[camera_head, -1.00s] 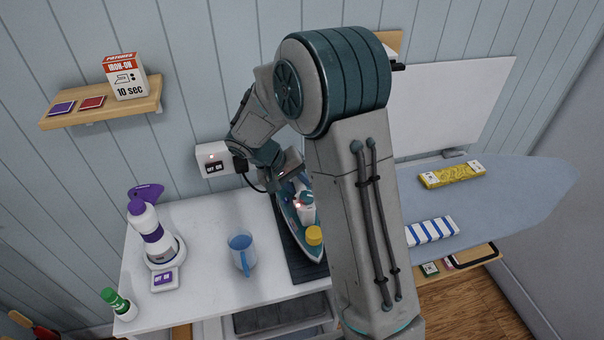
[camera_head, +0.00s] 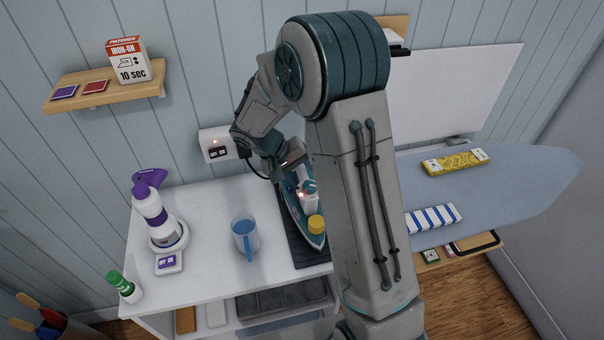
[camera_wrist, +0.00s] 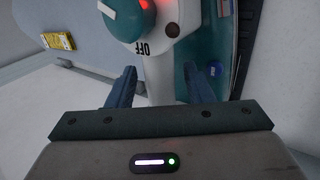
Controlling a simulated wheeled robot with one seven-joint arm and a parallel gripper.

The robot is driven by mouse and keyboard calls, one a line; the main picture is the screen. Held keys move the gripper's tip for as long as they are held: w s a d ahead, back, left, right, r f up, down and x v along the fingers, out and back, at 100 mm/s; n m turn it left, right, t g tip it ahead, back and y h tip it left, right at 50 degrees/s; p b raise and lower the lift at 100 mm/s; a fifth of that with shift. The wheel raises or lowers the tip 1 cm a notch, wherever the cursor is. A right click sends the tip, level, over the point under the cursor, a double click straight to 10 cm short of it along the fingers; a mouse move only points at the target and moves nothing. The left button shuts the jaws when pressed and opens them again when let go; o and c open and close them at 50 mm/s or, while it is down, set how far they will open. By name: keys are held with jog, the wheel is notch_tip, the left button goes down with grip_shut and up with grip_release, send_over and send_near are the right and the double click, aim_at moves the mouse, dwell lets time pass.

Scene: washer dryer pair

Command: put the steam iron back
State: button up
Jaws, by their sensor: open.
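The steam iron (camera_head: 314,233), teal and white with a glowing red light and a yellow cap, lies on a dark mat (camera_head: 302,254) at the right of the white worktop. My gripper (camera_head: 288,165) is at the iron's far end, partly hidden by my arm. In the wrist view, my open gripper's dark blue fingers (camera_wrist: 158,88) stand on either side of the iron's white handle (camera_wrist: 158,72). I cannot tell whether they touch it. Beyond the handle are a teal dial (camera_wrist: 125,15) and the word OFF.
A wall socket (camera_head: 216,145) is behind. The ironing board (camera_head: 500,200) is right of my arm, with a striped cloth (camera_head: 432,219).

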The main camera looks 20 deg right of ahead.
jog(key=b+v, duration=0.2)
jog(key=v, duration=0.9)
jog(key=s+d+r+t+y, duration=0.2)
jog(key=s+d+y, duration=0.1)
jog(key=s, duration=0.7)
jog(key=s+d+r+t+y, duration=0.1)
jog(key=s+d+r+y, duration=0.2)
jog(key=s, duration=0.8)
jog(key=shift+s+t+y, duration=0.25)
jog(key=shift+t+y, duration=0.15)
